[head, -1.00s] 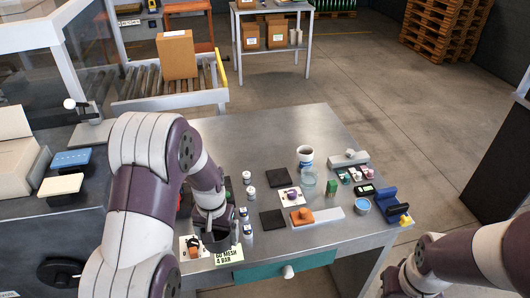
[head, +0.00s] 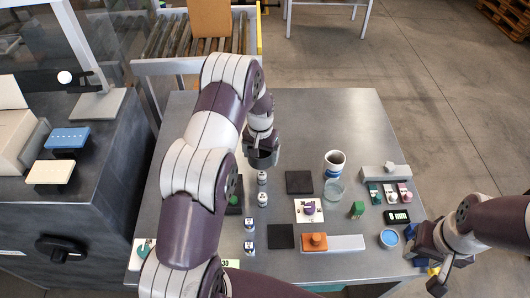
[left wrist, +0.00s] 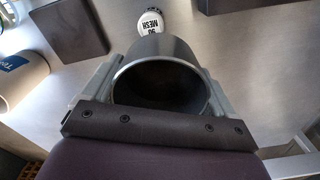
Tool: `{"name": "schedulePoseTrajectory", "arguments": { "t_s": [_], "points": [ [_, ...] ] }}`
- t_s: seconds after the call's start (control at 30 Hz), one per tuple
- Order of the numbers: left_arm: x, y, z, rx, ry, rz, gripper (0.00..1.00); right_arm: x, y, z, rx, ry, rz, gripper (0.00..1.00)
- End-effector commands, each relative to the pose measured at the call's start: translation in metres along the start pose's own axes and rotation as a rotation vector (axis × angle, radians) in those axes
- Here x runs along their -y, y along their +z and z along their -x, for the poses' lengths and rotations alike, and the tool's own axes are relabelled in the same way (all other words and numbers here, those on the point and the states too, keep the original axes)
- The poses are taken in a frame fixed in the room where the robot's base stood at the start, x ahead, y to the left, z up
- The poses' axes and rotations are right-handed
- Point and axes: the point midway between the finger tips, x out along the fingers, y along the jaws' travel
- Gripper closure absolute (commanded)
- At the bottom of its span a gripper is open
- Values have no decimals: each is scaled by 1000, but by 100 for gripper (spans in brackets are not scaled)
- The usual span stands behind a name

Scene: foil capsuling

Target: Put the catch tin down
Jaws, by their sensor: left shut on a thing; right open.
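The catch tin (head: 262,158) is a dark grey open cup. My left gripper (head: 261,147) is shut on it, over the left-middle part of the metal table (head: 330,118). In the left wrist view the tin (left wrist: 165,48) sits between the two jaws, its dark open mouth facing the camera. Whether its base touches the table is not clear. My right gripper (head: 437,277) is open and empty at the table's front right corner, beside a blue and yellow item.
Small vials (head: 262,188) stand just in front of the tin. The table's back part is clear.

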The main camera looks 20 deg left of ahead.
Motion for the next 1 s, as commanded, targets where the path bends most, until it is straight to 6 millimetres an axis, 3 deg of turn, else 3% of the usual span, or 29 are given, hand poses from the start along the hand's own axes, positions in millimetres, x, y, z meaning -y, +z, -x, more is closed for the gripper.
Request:
{"name": "schedulePoseTrajectory", "arguments": {
  "t_s": [0.13,0.27,0.43,0.77,0.8,1.0],
  "points": [
    [6,-19,-11,1,0,-1,45,0,-1,6,0,0,0,52],
    [8,-22,-22,5,1,-1,45,0,-2,14,0,0,0,52],
    [8,-23,-50,2,0,-1,45,0,-3,26,0,0,0,52],
    [7,-23,-58,1,0,-1,45,0,-3,20,0,0,0,52],
    [7,-23,-57,1,0,-1,4,0,-3,22,0,0,0,52],
    [7,-23,-57,1,0,-1,0,0,-3,22,0,0,0,52]
  ]
}}
